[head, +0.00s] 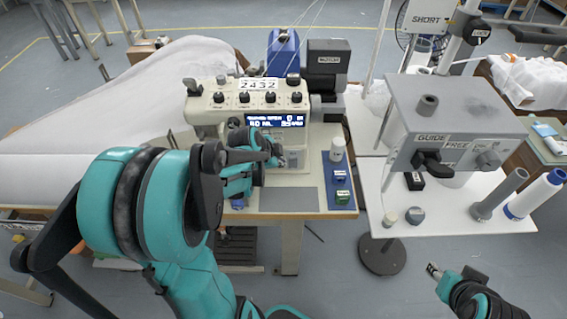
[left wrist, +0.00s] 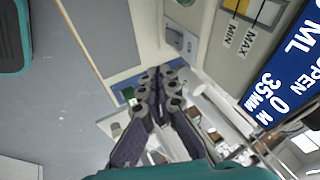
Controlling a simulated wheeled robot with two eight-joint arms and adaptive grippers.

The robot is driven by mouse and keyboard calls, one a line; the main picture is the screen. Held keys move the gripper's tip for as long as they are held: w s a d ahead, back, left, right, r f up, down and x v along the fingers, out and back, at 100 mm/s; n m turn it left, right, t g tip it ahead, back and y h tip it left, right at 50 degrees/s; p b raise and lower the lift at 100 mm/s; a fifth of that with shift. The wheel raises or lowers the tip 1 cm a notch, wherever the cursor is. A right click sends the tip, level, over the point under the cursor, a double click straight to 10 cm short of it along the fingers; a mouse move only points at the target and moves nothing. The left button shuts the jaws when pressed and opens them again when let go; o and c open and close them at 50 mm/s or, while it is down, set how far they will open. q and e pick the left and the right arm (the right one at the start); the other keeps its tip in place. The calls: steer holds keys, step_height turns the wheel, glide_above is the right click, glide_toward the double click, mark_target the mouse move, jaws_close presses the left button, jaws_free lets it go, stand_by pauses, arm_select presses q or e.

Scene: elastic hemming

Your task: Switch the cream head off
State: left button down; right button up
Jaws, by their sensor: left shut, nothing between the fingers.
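The cream head (head: 258,105) is the cream machine on the table, labelled 2432, with a row of dark knobs. Its blue display (head: 275,121) is lit with white text. A small grey plate (head: 295,159) sits low on its front; a grey switch-like plate also shows in the left wrist view (left wrist: 176,39). My left gripper (head: 277,157) is shut and empty in front of the head's lower front, its fingertips just left of the plate. In the left wrist view its fingertips (left wrist: 160,76) are below the plate; contact cannot be told. My right gripper (head: 434,270) is low at the right, its jaws unclear.
A grey GUIDE/FREE box (head: 455,120) stands over a white table (head: 440,213) farther right. White cloth (head: 110,105) covers the left side.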

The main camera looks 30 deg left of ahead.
mark_target(293, 162)
arm_select(q)
steer(key=shift+s+f+b, duration=0.25)
steer(key=shift+f+b, duration=0.3)
steer(key=shift+b, duration=0.45)
arm_select(e)
step_height(293, 162, down, 3)
steer(key=shift+r, duration=0.1)
arm_select(q)
steer(key=b+x, duration=0.2)
steer(key=x, duration=0.2)
steer(key=a+b+x, duration=0.1)
steer(key=x, duration=0.3)
steer(key=w+b+x, duration=0.1)
steer(key=b+x, duration=0.1)
steer(key=x, duration=0.2)
steer(key=shift+w+a+b, duration=0.1)
steer(key=shift+a+b, duration=0.15)
steer(key=shift+b, duration=0.05)
steer(key=shift+w+a, duration=0.2)
steer(key=shift+w, duration=0.1)
arm_select(e)
step_height(293, 162, down, 6)
steer(key=shift+r, duration=0.1)
